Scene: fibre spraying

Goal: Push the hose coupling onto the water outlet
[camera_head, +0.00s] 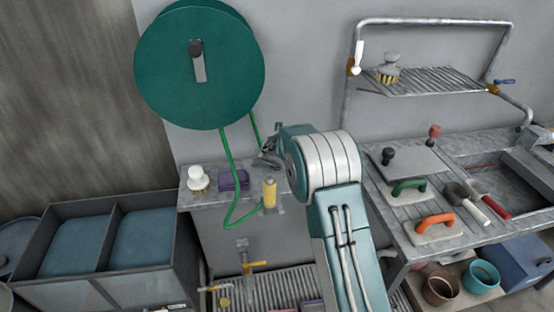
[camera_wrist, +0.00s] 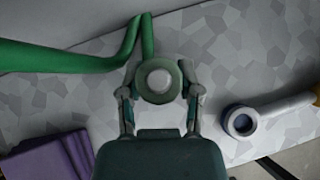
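My gripper (camera_head: 268,156) is out over the back shelf, below and right of the hose reel. In the wrist view its two fingers (camera_wrist: 159,88) close from both sides on a round grey-green piece with a pale centre, which looks like the hose coupling (camera_wrist: 158,80). A strand of green hose (camera_wrist: 148,38) meets its far side. In the head view the coupling is too small to make out. A tap with a yellow lever (camera_head: 243,252) below the shelf may be the water outlet; I cannot tell for sure. The coupling is well apart from that tap.
The green reel (camera_head: 165,75) hangs on the wall, its hose (camera_head: 227,165) looping over the shelf. A yellow cylinder (camera_head: 269,193), a purple block (camera_head: 233,180) and a white-knobbed brush (camera_head: 197,178) stand there. Blue-bottomed tubs (camera_head: 143,238) are left; a tool bench (camera_head: 400,235) is right.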

